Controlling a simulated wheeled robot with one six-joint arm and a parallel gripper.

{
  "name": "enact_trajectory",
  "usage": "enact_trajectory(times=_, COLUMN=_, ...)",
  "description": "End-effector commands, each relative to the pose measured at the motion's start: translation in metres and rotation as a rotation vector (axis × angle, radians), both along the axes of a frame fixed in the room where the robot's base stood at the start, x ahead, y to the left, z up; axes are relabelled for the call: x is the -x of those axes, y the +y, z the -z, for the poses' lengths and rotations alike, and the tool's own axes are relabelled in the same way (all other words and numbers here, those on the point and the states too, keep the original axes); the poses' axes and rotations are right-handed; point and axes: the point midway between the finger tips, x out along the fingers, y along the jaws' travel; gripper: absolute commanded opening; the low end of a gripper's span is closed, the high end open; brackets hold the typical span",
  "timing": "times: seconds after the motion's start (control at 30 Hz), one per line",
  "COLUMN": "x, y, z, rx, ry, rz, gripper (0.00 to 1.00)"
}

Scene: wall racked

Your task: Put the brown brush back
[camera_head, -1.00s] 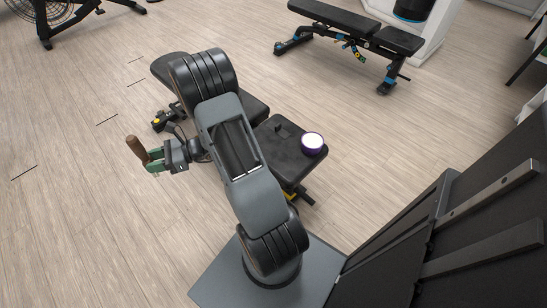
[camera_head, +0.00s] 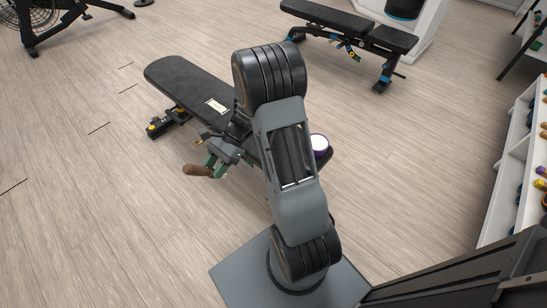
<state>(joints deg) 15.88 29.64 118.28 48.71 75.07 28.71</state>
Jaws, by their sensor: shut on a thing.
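The brown brush (camera_head: 197,170) shows as a brown, rounded handle sticking out to the left of my gripper (camera_head: 213,164). My gripper has green fingers and is shut on it. The brush lies roughly level in the picture, held clear of the bench, with the floor behind it. Its other end is hidden by the fingers or cannot be made out. No place for the brush can be clearly told in this view.
A black bench (camera_head: 185,82) stands behind my gripper; a purple-and-white round thing (camera_head: 319,145) sits at its near end, partly behind my arm. Another bench (camera_head: 345,25) is at the back. A white shelf (camera_head: 512,165) with small coloured items stands right.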

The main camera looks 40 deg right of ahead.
Motion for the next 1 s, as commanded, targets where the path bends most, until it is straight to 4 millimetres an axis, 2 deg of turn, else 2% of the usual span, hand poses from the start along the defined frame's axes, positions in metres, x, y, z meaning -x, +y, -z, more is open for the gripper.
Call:
enact_trajectory(times=0.2, x=0.025, y=-0.028, z=0.019, rx=0.381, ry=-0.226, rz=-0.594, gripper=0.14)
enact_trajectory(times=0.4, x=0.025, y=-0.073, z=0.021, rx=0.575, ry=-0.595, rz=-1.093, gripper=0.13)
enact_trajectory(times=0.5, x=0.02, y=-0.087, z=0.018, rx=0.592, ry=-0.718, rz=-1.226, gripper=0.13)
enact_trajectory(times=0.7, x=0.011, y=-0.102, z=0.011, rx=0.585, ry=-0.862, rz=-1.37, gripper=0.13)
enact_trajectory(times=1.0, x=0.007, y=-0.107, z=0.008, rx=0.575, ry=-0.917, rz=-1.425, gripper=0.13)
